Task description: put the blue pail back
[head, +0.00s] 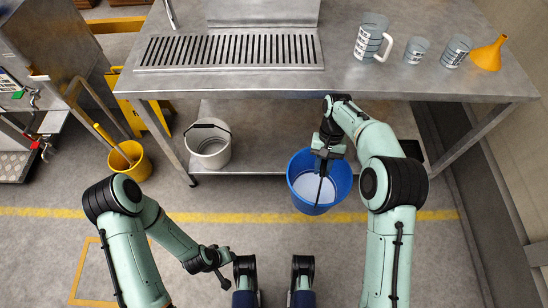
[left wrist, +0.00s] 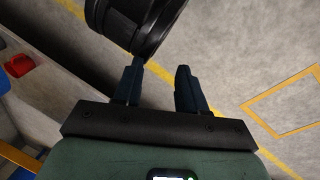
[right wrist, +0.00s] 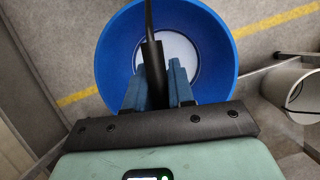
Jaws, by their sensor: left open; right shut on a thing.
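The blue pail (head: 342,186) is upright in front of the steel table's lower shelf, at the right of centre in the head view. My right gripper (head: 325,158) is above it and shut on its dark handle, which shows between the fingers in the right wrist view (right wrist: 151,60). Pale contents fill the bottom of the pail. I cannot tell whether the pail touches the floor. My left gripper (left wrist: 160,85) is open and empty over the floor, far to the left of the pail.
A white pail (head: 209,150) stands on the lower shelf (head: 258,160) to the left. A yellow bucket (head: 130,160) with a mop handle stands farther left. Grey jugs and an orange funnel (head: 489,54) stand on the table top (head: 330,82). A yellow line (head: 240,213) crosses the floor.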

